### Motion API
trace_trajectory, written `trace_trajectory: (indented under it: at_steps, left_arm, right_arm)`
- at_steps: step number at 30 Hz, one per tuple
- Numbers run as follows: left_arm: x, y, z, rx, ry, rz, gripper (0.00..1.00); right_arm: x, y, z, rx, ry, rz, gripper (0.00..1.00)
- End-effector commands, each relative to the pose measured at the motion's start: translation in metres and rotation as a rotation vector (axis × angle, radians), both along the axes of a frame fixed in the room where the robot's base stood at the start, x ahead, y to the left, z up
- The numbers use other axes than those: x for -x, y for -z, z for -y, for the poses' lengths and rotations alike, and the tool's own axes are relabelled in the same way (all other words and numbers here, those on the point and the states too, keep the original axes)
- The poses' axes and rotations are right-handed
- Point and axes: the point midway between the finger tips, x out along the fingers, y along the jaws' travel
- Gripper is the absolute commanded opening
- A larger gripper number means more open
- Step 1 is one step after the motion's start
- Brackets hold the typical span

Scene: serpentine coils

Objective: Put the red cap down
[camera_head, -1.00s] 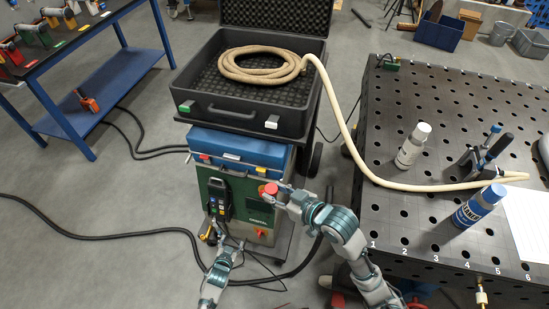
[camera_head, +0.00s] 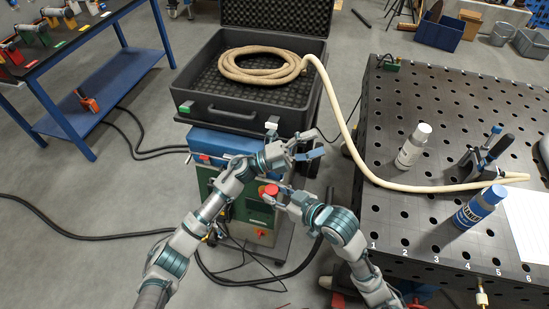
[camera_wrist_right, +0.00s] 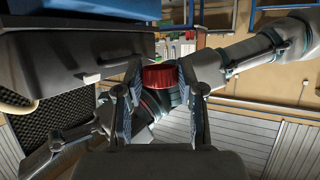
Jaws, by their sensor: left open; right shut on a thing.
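The red cap (camera_head: 269,189) is a short ribbed cylinder, held in front of the cart in the head view. My right gripper (camera_head: 275,197) is shut on it. In the right wrist view the red cap (camera_wrist_right: 160,76) sits between the two fingertips, with one of my arms behind it. My left gripper (camera_head: 308,146) is open and empty. It is above and to the right of the cap in the head view, near the front right corner of the open case.
The open black case (camera_head: 185,80) on the cart holds a coiled beige hose (camera_head: 262,72). The hose runs right onto the perforated table (camera_head: 420,225). A white bottle (camera_head: 411,148), a blue can (camera_head: 477,208) and a clamp (camera_head: 487,152) stand there. Black cables lie on the floor.

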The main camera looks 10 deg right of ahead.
Motion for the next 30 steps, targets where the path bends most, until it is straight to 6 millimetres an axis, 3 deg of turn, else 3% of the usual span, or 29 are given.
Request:
trace_trajectory:
  at_steps: [1, 3, 6, 9, 14, 21, 26, 30]
  left_arm:
    - [0.022, -0.018, 0.013, -0.07, 0.086, 0.126, 0.68]
    - [0.053, -0.024, 0.027, -0.192, 0.207, 0.289, 0.68]
    - [0.086, -0.018, 0.034, -0.403, 0.366, 0.502, 0.68]
    - [0.103, -0.003, 0.025, -0.655, 0.498, 0.687, 0.68]
    - [0.093, 0.012, -0.019, -1.102, 0.634, 0.899, 0.68]
    - [0.061, -0.007, -0.088, -1.614, 0.676, 1.001, 0.68]
    - [0.052, -0.014, -0.107, -1.742, 0.671, 1.002, 0.68]
    - [0.051, -0.002, -0.11, -1.756, 0.673, 1.001, 0.68]
  right_arm:
    - [0.0, 0.0, 0.0, 0.0, 0.0, 0.0, 0.05]
    - [0.0, 0.0, 0.0, 0.0, 0.0, 0.0, 0.05]
    - [0.0, 0.0, 0.0, 0.0, 0.0, 0.0, 0.05]
    - [0.0, 0.0, 0.0, 0.0, 0.0, 0.0, 0.05]
    - [0.0, 0.0, 0.0, 0.0, 0.0, 0.0, 0.05]
    - [0.0, 0.0, -0.001, 0.0, 0.0, 0.0, 0.05]
    - [0.0, 0.0, 0.0, 0.0, 0.0, 0.0, 0.05]
    - [0.0, 0.0, 0.0, 0.0, 0.0, 0.0, 0.05]
